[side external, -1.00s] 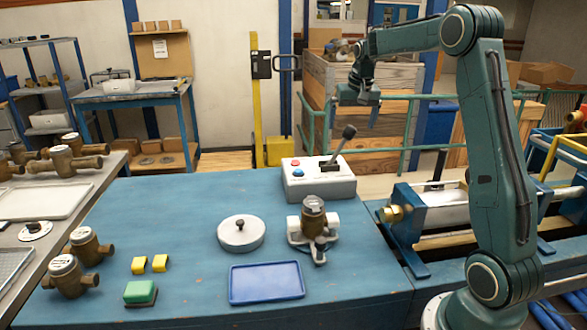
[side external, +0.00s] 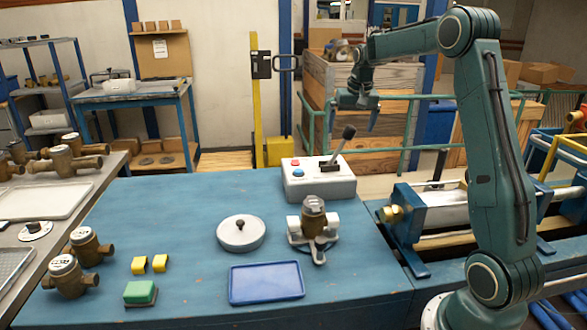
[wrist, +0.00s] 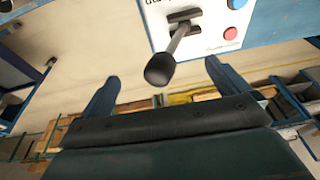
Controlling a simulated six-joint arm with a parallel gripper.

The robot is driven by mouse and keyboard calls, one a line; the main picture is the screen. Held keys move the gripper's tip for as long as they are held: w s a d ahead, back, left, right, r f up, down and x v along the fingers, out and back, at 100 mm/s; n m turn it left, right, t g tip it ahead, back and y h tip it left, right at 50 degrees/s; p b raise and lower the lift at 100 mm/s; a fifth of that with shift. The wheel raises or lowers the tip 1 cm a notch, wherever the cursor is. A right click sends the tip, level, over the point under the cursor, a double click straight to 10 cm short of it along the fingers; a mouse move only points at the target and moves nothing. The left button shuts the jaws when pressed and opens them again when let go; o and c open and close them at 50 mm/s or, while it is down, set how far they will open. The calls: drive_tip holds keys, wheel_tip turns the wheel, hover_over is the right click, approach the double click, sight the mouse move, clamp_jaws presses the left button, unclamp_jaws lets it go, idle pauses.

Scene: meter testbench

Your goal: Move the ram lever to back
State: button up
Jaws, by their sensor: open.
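The ram lever (side external: 341,144) has a black knob on a metal rod. It rises from a slot in the white control box (side external: 318,183) and leans up and to the right in the side view. In the wrist view the lever's knob (wrist: 161,70) lies between my two fingers, nearer the camera than the box. My gripper (side external: 371,115) is open and empty. In the side view it is above and to the right of the knob, apart from it. The wrist view also shows my gripper (wrist: 161,71) with its fingers spread wide.
The box carries a red button (side external: 295,162) and a blue button (side external: 298,173). A brass meter (side external: 313,216) on a holder, a round lid (side external: 241,234) and a blue tray (side external: 266,283) are on the blue bench. The ram cylinder (side external: 438,206) is to the right.

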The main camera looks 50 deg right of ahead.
drive_tip(key=shift+w+d+f, duration=0.1)
drive_tip(key=shift+f, duration=0.35)
idle(0.3)
drive_tip(key=shift+c, duration=0.4)
drive_tip(key=c, duration=1.7)
